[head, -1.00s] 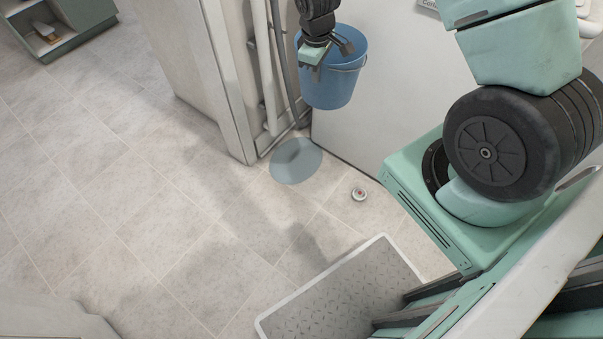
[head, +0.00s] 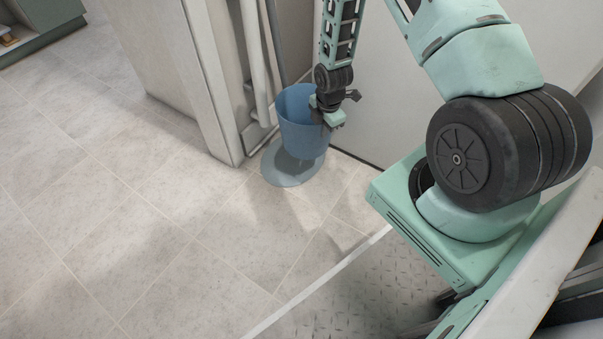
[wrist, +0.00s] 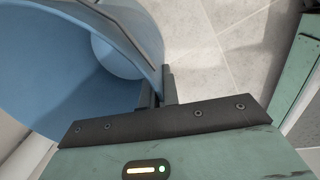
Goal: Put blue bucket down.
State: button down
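The blue bucket (head: 300,132) hangs upright from my gripper (head: 328,112), just above a flat blue-grey round patch (head: 280,175) on the floor. A dark shadow lies on the patch under the bucket. It looks slightly clear of the floor, but the exact gap is hard to judge. In the wrist view my gripper (wrist: 158,88) has its dark fingers on either side of the rim of the bucket (wrist: 70,85). The bucket's inside fills the upper left of that view.
A pale cabinet side (head: 190,75) and pipes (head: 254,65) stand close to the left of the bucket. A white wall or panel (head: 385,75) is behind it. A grey textured platform (head: 370,285) lies at lower right. The tiled floor (head: 150,240) at left is clear.

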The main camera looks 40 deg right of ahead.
jog(key=shift+n, duration=0.5)
notch_tip(320, 180, down, 4)
jog(key=shift+w+d+b, duration=0.1)
jog(key=shift+d+b, duration=0.05)
jog(key=shift+b, duration=0.7)
notch_tip(320, 180, down, 9)
jog(key=b, duration=0.5)
jog(key=shift+f, duration=0.2)
jog(key=shift+f, duration=0.2)
jog(key=c, duration=1.7)
grip_release()
jog(key=shift+r, duration=0.15)
